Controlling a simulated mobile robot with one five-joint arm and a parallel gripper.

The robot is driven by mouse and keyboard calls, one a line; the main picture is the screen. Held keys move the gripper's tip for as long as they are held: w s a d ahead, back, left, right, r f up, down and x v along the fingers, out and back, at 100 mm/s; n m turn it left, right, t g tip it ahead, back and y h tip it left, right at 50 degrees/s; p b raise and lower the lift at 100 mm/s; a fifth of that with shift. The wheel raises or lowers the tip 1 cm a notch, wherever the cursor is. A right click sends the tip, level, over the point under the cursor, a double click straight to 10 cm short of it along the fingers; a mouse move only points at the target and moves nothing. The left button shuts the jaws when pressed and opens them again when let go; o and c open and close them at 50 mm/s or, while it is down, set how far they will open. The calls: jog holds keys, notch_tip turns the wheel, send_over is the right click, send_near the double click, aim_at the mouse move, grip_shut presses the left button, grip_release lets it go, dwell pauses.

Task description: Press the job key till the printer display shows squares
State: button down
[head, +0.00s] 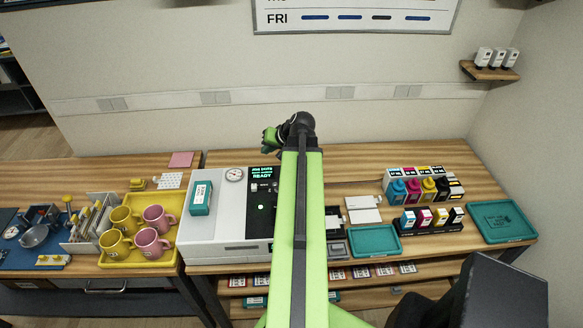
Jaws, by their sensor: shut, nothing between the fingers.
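The printer (218,228) is a white and grey machine with a black front panel, in the middle of the head view. Its display (262,172) has green text; the top line appears to read "JOB DOTS", with "READY" below. Small keys (254,188) sit under the display, and a green light (261,207) glows lower down. Their labels are too small to tell which is the job key. My gripper (268,139) is shut and empty, beyond the printer in the picture and apart from the display. My green arm hides the printer's right side.
A teal box (201,198) and a round dial (234,174) are on the printer's top. A yellow tray (140,262) with several mugs stands left. Ink bottles (397,190), cartridges (408,221) and teal trays (374,240) stand right. The wall is behind.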

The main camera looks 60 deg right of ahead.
jog(key=s+d+r+m+h, duration=0.1)
jog(key=s+d, duration=0.5)
jog(key=shift+d+r+m+t+h, duration=0.15)
jog(key=shift+d+m+t+h, duration=0.15)
jog(key=shift+d+m+h, duration=0.1)
notch_tip(320, 180, down, 9)
jog(key=b, duration=0.8)
jog(key=shift+r+b, duration=0.1)
jog(key=shift+b, duration=0.3)
dwell(0.9)
jog(key=shift+s+f+b, duration=0.1)
jog(key=shift+f+b, duration=0.35)
